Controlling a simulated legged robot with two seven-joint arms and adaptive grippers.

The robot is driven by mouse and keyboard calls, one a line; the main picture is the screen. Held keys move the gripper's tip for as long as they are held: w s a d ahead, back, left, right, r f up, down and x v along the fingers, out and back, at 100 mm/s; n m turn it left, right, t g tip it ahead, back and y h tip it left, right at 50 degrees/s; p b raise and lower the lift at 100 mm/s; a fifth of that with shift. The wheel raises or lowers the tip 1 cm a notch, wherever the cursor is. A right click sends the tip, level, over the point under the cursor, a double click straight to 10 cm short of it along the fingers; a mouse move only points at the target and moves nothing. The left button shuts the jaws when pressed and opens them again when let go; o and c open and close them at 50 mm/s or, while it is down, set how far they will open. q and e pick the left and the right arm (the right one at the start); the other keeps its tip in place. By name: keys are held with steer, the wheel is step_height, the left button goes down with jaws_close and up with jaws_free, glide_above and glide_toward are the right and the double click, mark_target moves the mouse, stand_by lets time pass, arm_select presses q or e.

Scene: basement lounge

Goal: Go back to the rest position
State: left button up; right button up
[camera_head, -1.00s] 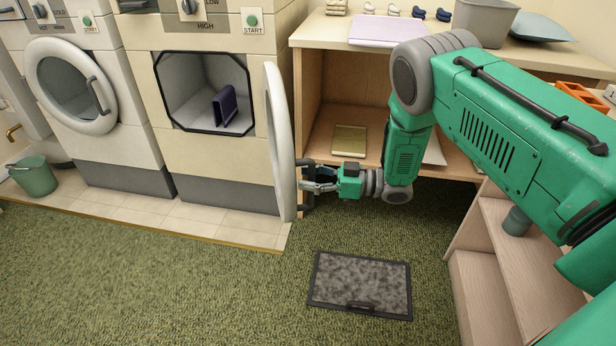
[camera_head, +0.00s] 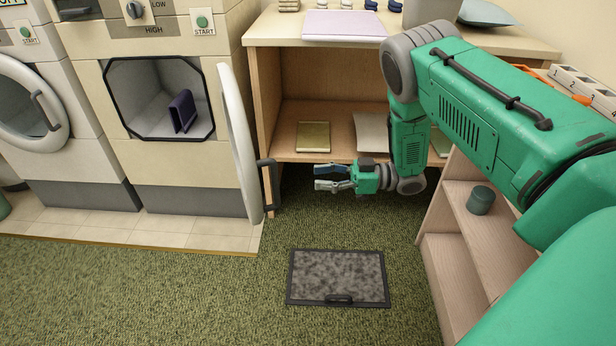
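My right arm comes in from the right. Its gripper (camera_head: 331,178) is open and empty, pointing left, in front of the lower part of the wooden shelf unit. The open washer door (camera_head: 240,143) is left of it, and its dark handle (camera_head: 268,187) stands a short gap away from the fingertips. The washer drum opening (camera_head: 158,97) is uncovered, with a dark folded cloth (camera_head: 182,111) inside. My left gripper and arm are outside the view.
A grey framed mat or panel (camera_head: 338,277) lies on the green carpet (camera_head: 150,300). Wooden steps or shelves (camera_head: 470,250) with a dark green cup (camera_head: 480,200) stand at the right below my arm. A second washer (camera_head: 62,150) is at the left.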

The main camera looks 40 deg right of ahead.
stand_by(0.3)
steer(key=s+a+f+m+h+p, duration=0.3)
steer(key=a+f+m+h+p, duration=0.1)
steer(key=a+f+m+h, duration=0.4)
steer(key=s+a+m+g+h+p, duration=0.1)
steer(key=s+g+h, duration=0.6)
steer(key=s, duration=2)
steer(key=shift+s+a+f+m+g+p, duration=0.3)
steer(key=shift+m+g+p, duration=0.4)
steer(key=shift+g, duration=0.5)
